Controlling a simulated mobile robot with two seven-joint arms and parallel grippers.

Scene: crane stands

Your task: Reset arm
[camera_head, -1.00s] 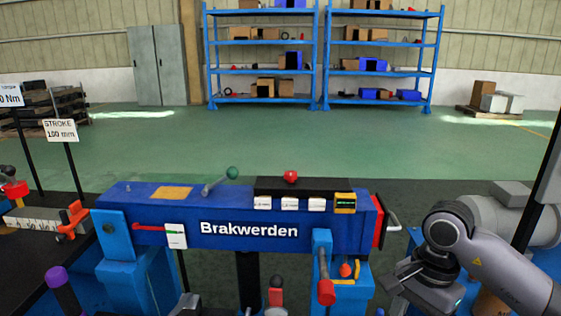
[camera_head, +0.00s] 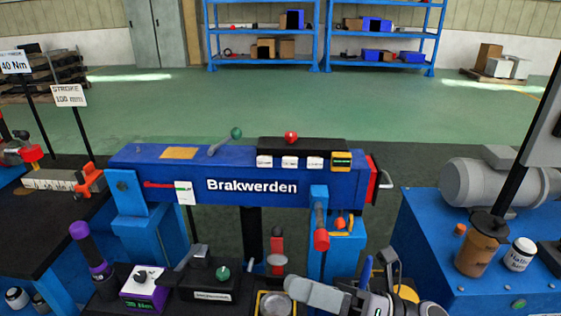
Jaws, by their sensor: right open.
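My right gripper (camera_head: 385,283) is low in the head view, right of centre, in front of the blue crane beam marked "Brakwerden" (camera_head: 240,172). It is open, and I see nothing held in it. Its fingers are small and partly run together with dark parts of the bench and of my arm. My left gripper is not in view.
A red-handled lever (camera_head: 321,238) hangs from the beam close behind my right arm. At right a blue bench carries a grey motor (camera_head: 478,183), a brown jar (camera_head: 480,245) and a white pot (camera_head: 520,254). At lower left stand a purple-handled tool (camera_head: 88,248) and a torque box (camera_head: 143,287).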

